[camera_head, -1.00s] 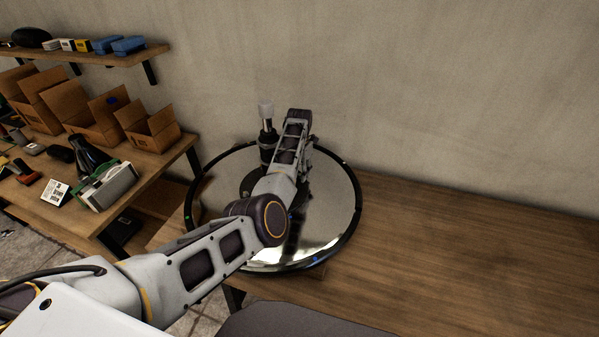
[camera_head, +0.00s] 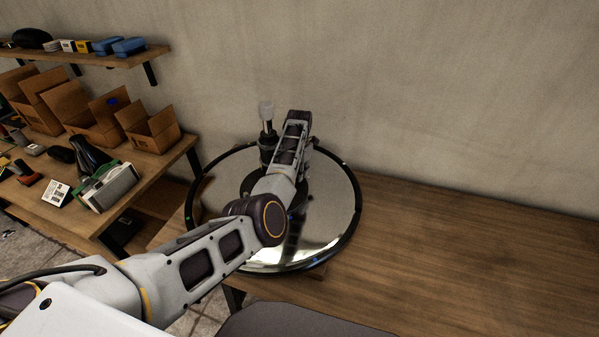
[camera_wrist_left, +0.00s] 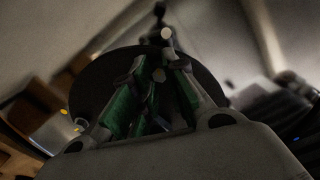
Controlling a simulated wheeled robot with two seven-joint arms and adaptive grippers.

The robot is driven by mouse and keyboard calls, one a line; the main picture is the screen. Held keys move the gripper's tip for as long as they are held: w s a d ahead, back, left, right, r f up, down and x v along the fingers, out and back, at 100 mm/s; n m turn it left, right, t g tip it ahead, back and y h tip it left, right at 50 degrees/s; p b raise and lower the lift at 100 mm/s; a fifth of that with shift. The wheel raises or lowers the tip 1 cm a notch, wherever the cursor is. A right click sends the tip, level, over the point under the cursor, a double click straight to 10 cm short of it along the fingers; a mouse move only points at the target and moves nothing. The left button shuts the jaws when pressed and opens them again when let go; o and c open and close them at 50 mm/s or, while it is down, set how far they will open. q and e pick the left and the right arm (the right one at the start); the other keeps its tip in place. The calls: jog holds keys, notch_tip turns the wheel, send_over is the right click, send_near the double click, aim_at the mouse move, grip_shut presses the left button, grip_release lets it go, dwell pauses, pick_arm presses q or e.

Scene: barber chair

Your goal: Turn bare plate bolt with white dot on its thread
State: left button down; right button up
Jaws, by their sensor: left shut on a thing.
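My left arm reaches over a round, mirror-like base plate (camera_head: 325,210) with a black rim on the table. In the head view its gripper is hidden behind the forearm and wrist. In the left wrist view my left gripper (camera_wrist_left: 158,70) has its green-lined fingers closing on a small grey piece, seemingly the plate bolt (camera_wrist_left: 158,76), over a dark round flange (camera_wrist_left: 88,92). The bolt is dim and blurred, and I cannot make out its thread. A pale round spot (camera_wrist_left: 167,33) shows just beyond the fingertips. My right gripper is not in view.
A dark post with a pale top (camera_head: 266,112) stands on the plate beside my wrist. The wooden table (camera_head: 460,240) is clear to the right. A side shelf (camera_head: 165,165) at left holds open cardboard boxes (camera_head: 92,120). The wall is close behind.

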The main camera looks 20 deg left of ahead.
pick_arm(q)
jog(key=shift+r+m+p, duration=0.15)
jog(key=shift+m+p, duration=0.25)
jog(key=shift+m, duration=0.1)
jog(key=m+p, duration=0.2)
jog(key=m, duration=0.1)
jog(key=shift+m+p, duration=0.55)
jog(key=shift+m, duration=0.25)
jog(key=m+p, duration=0.1)
jog(key=m, duration=0.1)
jog(key=shift+m, duration=0.3)
jog(key=shift+m+p, duration=0.3)
jog(key=shift+m, duration=0.5)
jog(key=m, duration=0.3)
jog(key=shift+p, duration=0.4)
jog(key=m+p, duration=0.1)
jog(key=m, duration=0.8)
jog(key=shift+m, duration=1.2)
jog(key=m, duration=0.5)
jog(key=shift+p, duration=0.4)
jog(key=shift+m, duration=1.4)
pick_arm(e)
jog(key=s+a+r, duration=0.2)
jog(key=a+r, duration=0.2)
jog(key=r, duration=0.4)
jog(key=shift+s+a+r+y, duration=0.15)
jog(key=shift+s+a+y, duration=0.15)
